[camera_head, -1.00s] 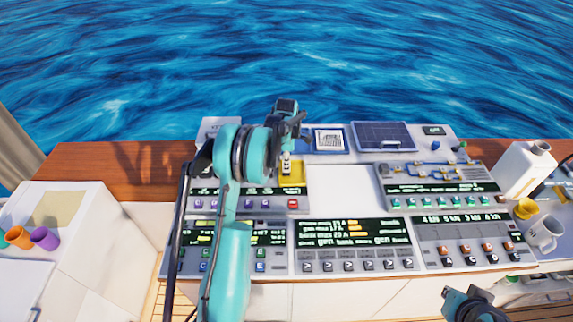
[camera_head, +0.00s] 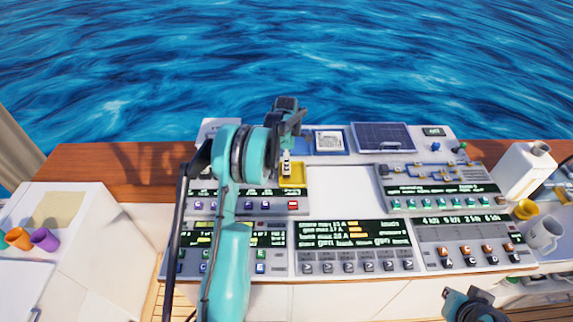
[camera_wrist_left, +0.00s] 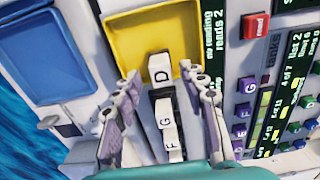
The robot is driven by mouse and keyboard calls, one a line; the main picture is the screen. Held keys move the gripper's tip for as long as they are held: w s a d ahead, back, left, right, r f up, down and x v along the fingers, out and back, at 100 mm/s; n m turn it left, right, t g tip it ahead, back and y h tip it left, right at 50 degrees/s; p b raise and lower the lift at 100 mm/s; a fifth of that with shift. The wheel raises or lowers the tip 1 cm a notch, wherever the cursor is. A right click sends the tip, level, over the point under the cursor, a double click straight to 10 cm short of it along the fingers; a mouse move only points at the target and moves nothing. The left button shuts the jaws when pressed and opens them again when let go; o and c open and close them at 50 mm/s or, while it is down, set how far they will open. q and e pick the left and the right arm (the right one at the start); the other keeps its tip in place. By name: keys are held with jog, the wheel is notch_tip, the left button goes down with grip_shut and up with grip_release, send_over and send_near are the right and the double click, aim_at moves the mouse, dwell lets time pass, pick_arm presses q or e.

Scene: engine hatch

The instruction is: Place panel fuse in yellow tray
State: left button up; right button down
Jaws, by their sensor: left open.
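In the head view the white fuse (camera_head: 286,161) shows against the yellow tray (camera_head: 292,180). My left gripper (camera_wrist_left: 160,100) is open, one finger on each side of the fuse, with gaps visible. Whether the fuse rests fully on the tray floor I cannot tell. My right gripper (camera_head: 470,303) is at the bottom right edge, its fingers unclear.
A blue tray (camera_wrist_left: 42,55) is beside the yellow one. The console has a red button (camera_head: 293,205), coloured keys, displays and a dark solar-like panel (camera_head: 384,136). A white jug (camera_head: 525,170) and mug (camera_head: 543,235) stand right. The white middle panel (camera_head: 345,190) is clear.

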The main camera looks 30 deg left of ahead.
pick_arm(q)
notch_tip(320, 180, up, 10)
jog(key=p, duration=0.1)
jog(key=s+d+r+m+t, duration=0.2)
jog(key=s+d+r+m, duration=0.4)
jog(key=d+r, duration=0.2)
jog(key=s+d+r+m+t, duration=0.35)
jog(key=s+d+m, duration=0.75)
jog(key=s, duration=0.4)
jog(key=s+d+f+m+t, duration=0.1)
jog(key=s+d+f+m, duration=0.2)
jog(key=s+m, duration=0.4)
jog(key=shift+s+f+t, duration=0.35)
jog(key=shift+f, duration=0.15)
